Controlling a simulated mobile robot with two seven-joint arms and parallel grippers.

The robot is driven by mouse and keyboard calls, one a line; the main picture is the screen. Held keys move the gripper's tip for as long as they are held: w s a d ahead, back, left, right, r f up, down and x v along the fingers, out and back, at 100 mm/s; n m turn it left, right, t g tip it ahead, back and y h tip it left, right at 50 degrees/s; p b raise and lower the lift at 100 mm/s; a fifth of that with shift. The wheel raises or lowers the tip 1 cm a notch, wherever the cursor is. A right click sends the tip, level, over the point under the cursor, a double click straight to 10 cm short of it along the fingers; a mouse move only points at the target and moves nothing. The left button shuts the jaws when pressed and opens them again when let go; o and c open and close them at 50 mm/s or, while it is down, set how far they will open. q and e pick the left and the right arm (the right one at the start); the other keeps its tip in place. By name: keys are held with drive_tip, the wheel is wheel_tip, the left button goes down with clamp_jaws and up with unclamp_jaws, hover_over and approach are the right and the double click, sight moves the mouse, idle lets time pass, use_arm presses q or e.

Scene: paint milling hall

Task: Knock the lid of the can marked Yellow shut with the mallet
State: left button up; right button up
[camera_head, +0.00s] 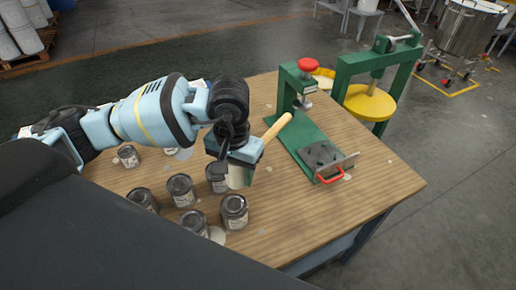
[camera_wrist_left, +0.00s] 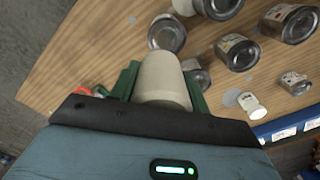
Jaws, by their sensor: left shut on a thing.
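My left gripper (camera_head: 237,157) is shut on a mallet with a pale wooden handle (camera_head: 275,129) and a whitish head (camera_head: 240,178). The handle points up to the right and the head hangs below the gripper. In the left wrist view the head (camera_wrist_left: 160,80) stands out between the green fingers. Several dark cans with pale labels stand on the table, among them one left of the head (camera_head: 181,190) and one in front of it (camera_head: 234,213). The can just behind the head (camera_head: 215,182) is partly hidden. The labels are too small to read, so I cannot tell which is Yellow.
A green press with a red knob (camera_head: 309,65) stands on the wooden table (camera_head: 375,195). Behind the table stands a green frame with a yellow disc (camera_head: 369,103). The table's front right is clear.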

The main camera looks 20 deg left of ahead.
sight(231, 185)
idle(0.5)
